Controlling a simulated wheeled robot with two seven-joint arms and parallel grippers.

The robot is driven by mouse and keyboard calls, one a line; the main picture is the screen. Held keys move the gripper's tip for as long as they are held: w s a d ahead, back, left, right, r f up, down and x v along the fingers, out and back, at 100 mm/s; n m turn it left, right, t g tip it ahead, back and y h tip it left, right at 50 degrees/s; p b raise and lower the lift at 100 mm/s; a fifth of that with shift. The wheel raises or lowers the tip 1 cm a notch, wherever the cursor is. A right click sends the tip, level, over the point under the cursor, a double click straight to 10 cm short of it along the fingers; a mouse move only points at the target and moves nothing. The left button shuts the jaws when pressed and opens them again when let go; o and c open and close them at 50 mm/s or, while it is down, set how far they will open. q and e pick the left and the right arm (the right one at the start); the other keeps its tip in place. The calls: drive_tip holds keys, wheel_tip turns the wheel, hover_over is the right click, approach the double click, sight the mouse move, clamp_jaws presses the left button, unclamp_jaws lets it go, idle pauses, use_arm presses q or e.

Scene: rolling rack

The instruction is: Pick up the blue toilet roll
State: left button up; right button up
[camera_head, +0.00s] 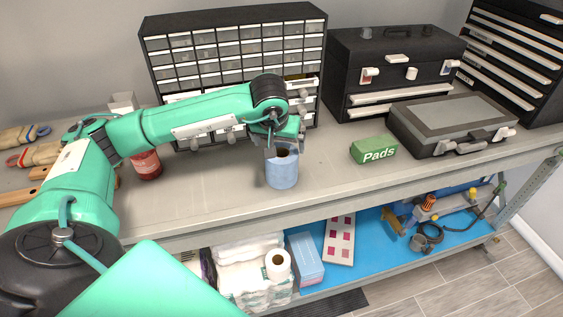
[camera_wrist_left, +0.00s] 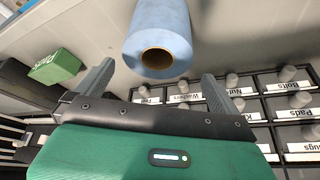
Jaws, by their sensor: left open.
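The blue toilet roll (camera_head: 282,172) stands upright on the grey worktop near its front edge, its brown core facing up. It also shows in the left wrist view (camera_wrist_left: 160,28), with its core end just past the line between the fingertips. My left gripper (camera_head: 283,147) is open and empty at the top of the roll. In the left wrist view the two fingers of my left gripper (camera_wrist_left: 158,72) are spread wider than the roll, one on each side. I cannot tell whether they touch it. My right gripper is not in view.
A drawer cabinet (camera_head: 240,52) stands behind the roll. A green Pads box (camera_head: 374,150) lies to the right, before a black toolbox (camera_head: 393,62) and a grey case (camera_head: 452,119). A red can (camera_head: 146,166) stands left, behind my arm.

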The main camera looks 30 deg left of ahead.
sight(282, 153)
use_arm(q)
drive_tip(key=p+x, duration=0.2)
drive_tip(key=x, duration=0.1)
drive_tip(key=p+x, duration=0.1)
drive_tip(key=shift+w+d+f, duration=0.15)
drive_tip(key=shift+d+f, duration=0.05)
drive_tip(key=shift+f, duration=0.15)
drive_tip(key=shift+w+a+f, duration=0.1)
drive_tip(key=shift+w+f, duration=0.1)
drive_tip(key=shift+f, duration=0.3)
drive_tip(key=c, duration=1)
